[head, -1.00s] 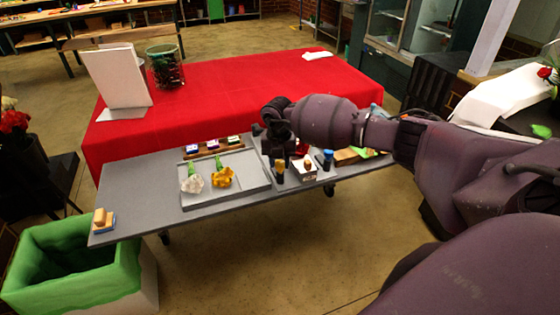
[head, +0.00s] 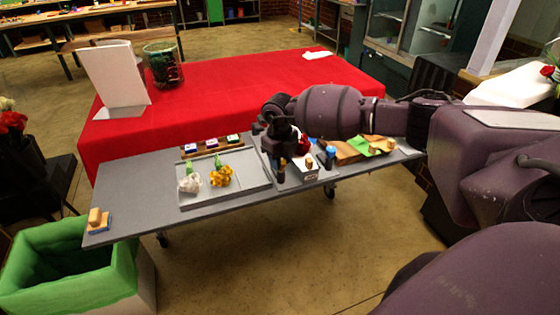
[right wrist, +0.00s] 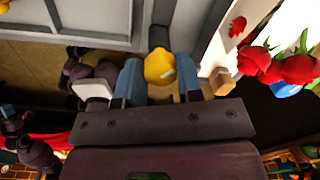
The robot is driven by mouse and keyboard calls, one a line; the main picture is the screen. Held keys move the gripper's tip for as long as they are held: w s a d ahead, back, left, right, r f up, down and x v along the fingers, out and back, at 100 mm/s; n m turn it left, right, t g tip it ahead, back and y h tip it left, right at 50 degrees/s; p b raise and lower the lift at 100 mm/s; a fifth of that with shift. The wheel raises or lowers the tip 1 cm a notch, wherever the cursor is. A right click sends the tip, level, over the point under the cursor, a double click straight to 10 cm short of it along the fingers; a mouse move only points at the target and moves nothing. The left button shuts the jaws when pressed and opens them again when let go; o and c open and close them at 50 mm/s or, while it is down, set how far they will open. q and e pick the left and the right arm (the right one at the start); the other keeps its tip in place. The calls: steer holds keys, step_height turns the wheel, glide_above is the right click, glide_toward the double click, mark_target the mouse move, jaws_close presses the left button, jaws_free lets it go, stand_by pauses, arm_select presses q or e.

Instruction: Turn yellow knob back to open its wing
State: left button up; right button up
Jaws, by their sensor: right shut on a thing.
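The yellow knob (right wrist: 158,68) sits between the two blue fingertips in the right wrist view. My right gripper (right wrist: 158,82) is shut on it. In the head view my right gripper (head: 281,158) reaches down over the table beside the tray, and the knob's yellow (head: 282,163) shows just under it on a dark post. The fingers partly cover the knob, so how far it is turned cannot be told. I cannot make out its wing clearly. My left gripper is not in view in the head view.
A white box (head: 305,171) with a wooden knob, a blue-capped post (head: 330,156) and red roses (right wrist: 275,66) stand close to the right. The grey tray (head: 225,197) holds white and yellow flowers. A red-covered table (head: 230,100) lies behind.

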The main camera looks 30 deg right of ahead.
steer(key=n+b, duration=0.1)
steer(key=n, duration=0.2)
steer(key=shift+n, duration=0.4)
steer(key=n, duration=0.2)
steer(key=shift+n+b, duration=0.4)
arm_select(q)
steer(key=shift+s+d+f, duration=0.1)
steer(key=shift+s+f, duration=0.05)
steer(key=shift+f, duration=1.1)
arm_select(e)
steer(key=shift+n, duration=0.8)
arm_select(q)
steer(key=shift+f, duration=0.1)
arm_select(e)
steer(key=shift+r, duration=0.1)
steer(key=o, duration=0.9)
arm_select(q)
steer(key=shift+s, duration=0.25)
arm_select(e)
steer(key=r, duration=1)
steer(key=shift+s+a+r, duration=0.15)
steer(key=shift+s+r, duration=0.05)
steer(key=shift+r, duration=0.15)
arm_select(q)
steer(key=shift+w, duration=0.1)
